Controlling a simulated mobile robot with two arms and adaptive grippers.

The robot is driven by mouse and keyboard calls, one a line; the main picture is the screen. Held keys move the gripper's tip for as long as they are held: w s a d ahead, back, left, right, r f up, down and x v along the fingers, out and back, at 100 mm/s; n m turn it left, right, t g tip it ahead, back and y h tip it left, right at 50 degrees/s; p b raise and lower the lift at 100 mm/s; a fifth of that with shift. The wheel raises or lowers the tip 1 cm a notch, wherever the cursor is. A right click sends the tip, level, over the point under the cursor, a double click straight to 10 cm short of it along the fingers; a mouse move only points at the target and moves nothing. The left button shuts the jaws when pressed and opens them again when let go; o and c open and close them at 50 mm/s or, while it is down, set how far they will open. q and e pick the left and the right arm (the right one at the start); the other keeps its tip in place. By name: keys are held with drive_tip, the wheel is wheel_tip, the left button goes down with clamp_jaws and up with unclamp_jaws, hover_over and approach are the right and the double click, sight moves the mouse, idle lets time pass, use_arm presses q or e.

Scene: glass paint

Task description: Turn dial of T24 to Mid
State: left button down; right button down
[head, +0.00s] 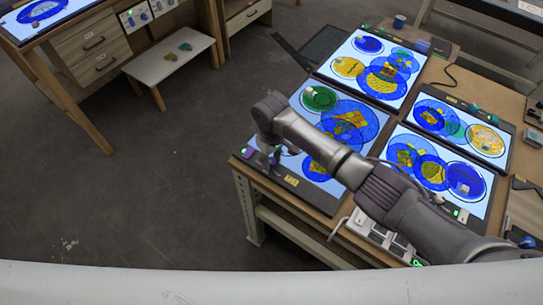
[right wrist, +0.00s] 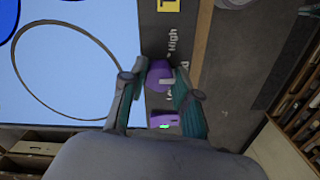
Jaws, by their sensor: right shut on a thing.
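The purple dial (right wrist: 160,74) sits on the dark border of a light-blue display panel (right wrist: 85,55). My right gripper (right wrist: 157,88) has its two fingers closed around the dial, one on each side. A pale pointer mark on the dial faces right, toward a partly hidden label ending in "d". The label "High" (right wrist: 172,44) is above it; a label starting with "Lo" is partly covered below. In the head view my right gripper (head: 273,157) is at the near left corner of the near left panel (head: 300,163), and the arm hides part of that panel. My left gripper is not in view.
Several other lit panels with blue and yellow discs, one at the back (head: 374,64), share the wooden table. A purple block with a green light (right wrist: 166,122) lies just below the dial. A low white bench (head: 168,60) stands at left. The floor at left is clear.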

sight(271, 161)
idle(0.4)
drive_tip(key=c, duration=0.9)
unclamp_jaws()
drive_tip(key=shift+o, duration=0.2)
wheel_tip(271, 161, up, 12)
